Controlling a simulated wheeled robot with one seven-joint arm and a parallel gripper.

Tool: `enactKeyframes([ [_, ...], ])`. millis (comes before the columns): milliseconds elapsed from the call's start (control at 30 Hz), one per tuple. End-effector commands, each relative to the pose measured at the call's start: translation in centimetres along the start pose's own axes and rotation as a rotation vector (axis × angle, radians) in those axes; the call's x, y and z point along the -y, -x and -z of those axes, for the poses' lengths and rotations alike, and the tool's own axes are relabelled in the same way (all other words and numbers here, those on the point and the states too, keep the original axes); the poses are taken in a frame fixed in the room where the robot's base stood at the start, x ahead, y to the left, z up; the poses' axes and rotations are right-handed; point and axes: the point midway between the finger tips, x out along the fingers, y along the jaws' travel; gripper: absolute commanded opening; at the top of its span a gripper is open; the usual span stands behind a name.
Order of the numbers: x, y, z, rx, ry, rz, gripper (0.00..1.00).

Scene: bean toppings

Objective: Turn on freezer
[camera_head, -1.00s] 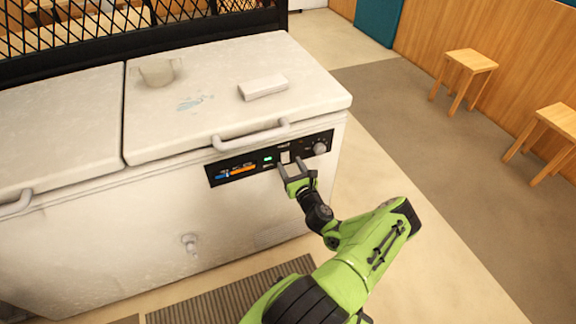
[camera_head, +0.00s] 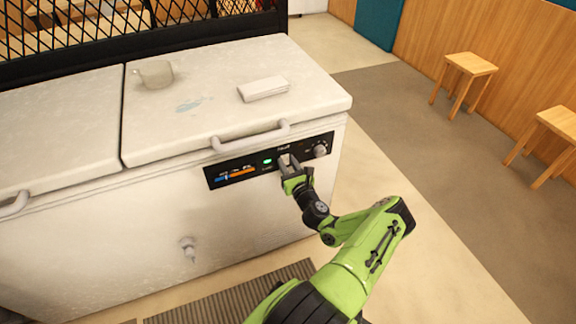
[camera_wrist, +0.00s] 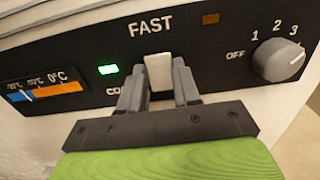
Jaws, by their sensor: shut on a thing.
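The white chest freezer (camera_head: 120,240) has a black control panel (camera_head: 213,178) on its front. In the wrist view the panel (camera_wrist: 210,50) carries a white rocker switch (camera_wrist: 158,71) under the word FAST, a lit green light (camera_wrist: 108,69), a temperature strip (camera_wrist: 45,90) and a round grey knob (camera_wrist: 278,60) marked OFF, 1, 2, 3. My gripper (camera_head: 289,163) is at the panel. In the wrist view its fingers (camera_wrist: 158,84) are shut on the white switch, one on each side. The lower part of the switch and the lettering below it are partly hidden.
A lid handle (camera_head: 250,137) sticks out just above the panel. A cup-like container (camera_head: 157,73) and a pale block (camera_head: 263,89) sit on the lid. Wooden stools (camera_head: 470,64) stand at the right; the floor between is clear.

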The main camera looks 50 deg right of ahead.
Motion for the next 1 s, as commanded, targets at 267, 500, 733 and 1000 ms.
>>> enactKeyframes([
  [267, 0.02, -0.03, 0.84, 0.198, -0.004, 0.002, 0.01],
  [500, 0.05, 0.05, 0.66, 0.232, 0.001, 0.002, 0.01],
  [733, 0.04, 0.05, 0.67, 0.231, 0.001, 0.002, 0.47],
  [1000, 0.02, 0.05, 0.66, 0.230, 0.000, 0.001, 0.57],
])
